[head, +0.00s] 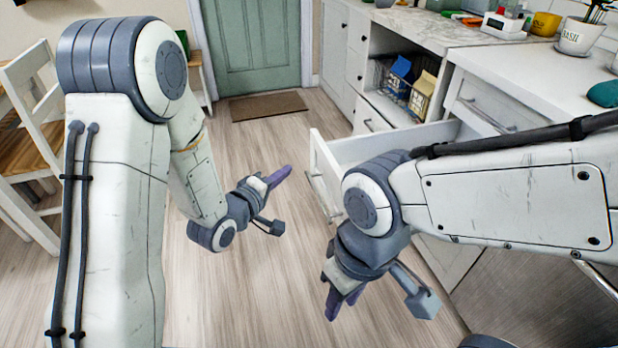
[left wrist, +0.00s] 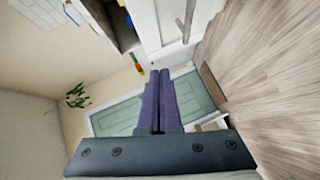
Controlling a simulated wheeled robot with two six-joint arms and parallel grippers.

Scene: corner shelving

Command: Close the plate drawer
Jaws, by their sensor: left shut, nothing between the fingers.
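A white drawer (head: 323,165) with a metal bar handle stands pulled out from the counter cabinet in the head view. My right arm hides much of its inside, so I cannot tell what it holds. My left gripper (head: 280,176) is shut and empty, left of the drawer front and apart from it. Its closed purple fingers (left wrist: 161,105) also show in the left wrist view. A white front with a bar handle (left wrist: 187,20) is at the top there. My right gripper (head: 343,300) points down in front of the cabinets; its finger gap is unclear.
Another closed drawer (head: 490,105) is under the white counter. A chair (head: 35,110) stands at left. The wooden floor (head: 240,290) is clear toward the doormat (head: 268,105) and green door (head: 255,45).

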